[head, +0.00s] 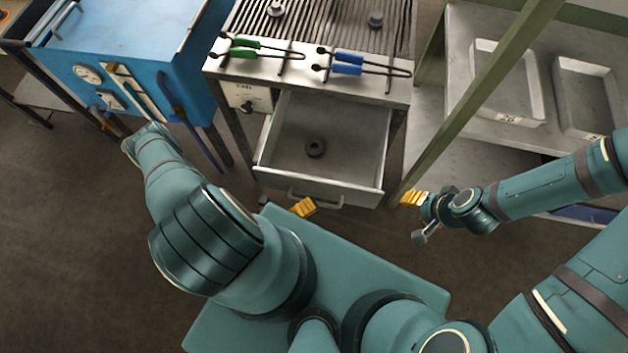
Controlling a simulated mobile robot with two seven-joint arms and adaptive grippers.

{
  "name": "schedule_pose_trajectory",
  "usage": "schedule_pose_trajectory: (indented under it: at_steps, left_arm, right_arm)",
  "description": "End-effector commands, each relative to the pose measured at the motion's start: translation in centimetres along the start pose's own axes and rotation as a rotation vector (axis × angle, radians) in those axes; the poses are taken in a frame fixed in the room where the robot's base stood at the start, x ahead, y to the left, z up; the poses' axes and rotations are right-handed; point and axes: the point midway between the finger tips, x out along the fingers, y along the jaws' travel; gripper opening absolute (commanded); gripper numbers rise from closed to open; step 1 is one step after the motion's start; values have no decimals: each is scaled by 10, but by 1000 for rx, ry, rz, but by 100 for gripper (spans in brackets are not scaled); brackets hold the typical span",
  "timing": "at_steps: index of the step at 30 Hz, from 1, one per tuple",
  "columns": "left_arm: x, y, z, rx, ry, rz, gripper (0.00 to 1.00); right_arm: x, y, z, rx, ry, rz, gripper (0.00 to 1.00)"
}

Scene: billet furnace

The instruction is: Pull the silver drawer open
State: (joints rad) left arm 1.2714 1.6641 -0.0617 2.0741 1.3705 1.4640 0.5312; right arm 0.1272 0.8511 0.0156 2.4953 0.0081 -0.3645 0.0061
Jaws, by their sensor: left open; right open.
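The silver drawer (345,187) is pulled out from under the grated metal bench, its inside showing. The bar handle (327,206) is on the drawer's front. Yellow fingertips of my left gripper (303,207) show at the left end of the handle; the rest of that gripper is hidden behind my own body. It is open, and I cannot tell whether it touches the handle. My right gripper (412,198) is open and empty, to the right of the drawer's front corner, by the green post.
Green-handled tongs (245,43) and blue-handled tongs (347,63) lie on the bench's front ledge (300,75). A blue cabinet (125,50) stands at left. A slanting green post (480,95) and a metal shelf with trays (505,85) are at right. Floor at lower left is clear.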

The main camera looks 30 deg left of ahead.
Motion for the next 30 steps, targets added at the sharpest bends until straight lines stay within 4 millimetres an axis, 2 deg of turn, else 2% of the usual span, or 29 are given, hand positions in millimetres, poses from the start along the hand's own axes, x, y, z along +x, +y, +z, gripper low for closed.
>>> schedule_pose_trajectory:
  at_steps: [9, 15, 21, 30]
  left_arm:
    - [-63, 0, 0, 1, -1, 3, 41]
    - [-94, 0, 0, 0, 0, 1, 41]
    - [-108, 0, 0, -1, 1, -1, 41]
    - [-109, 0, -1, -1, 2, -1, 41]
  right_arm:
    - [0, 0, 0, 0, 0, 0, 47]
    - [0, 0, 0, 0, 0, 0, 47]
    - [0, 0, 0, 0, 0, 0, 47]
    - [0, 0, 0, 0, 0, 0, 47]
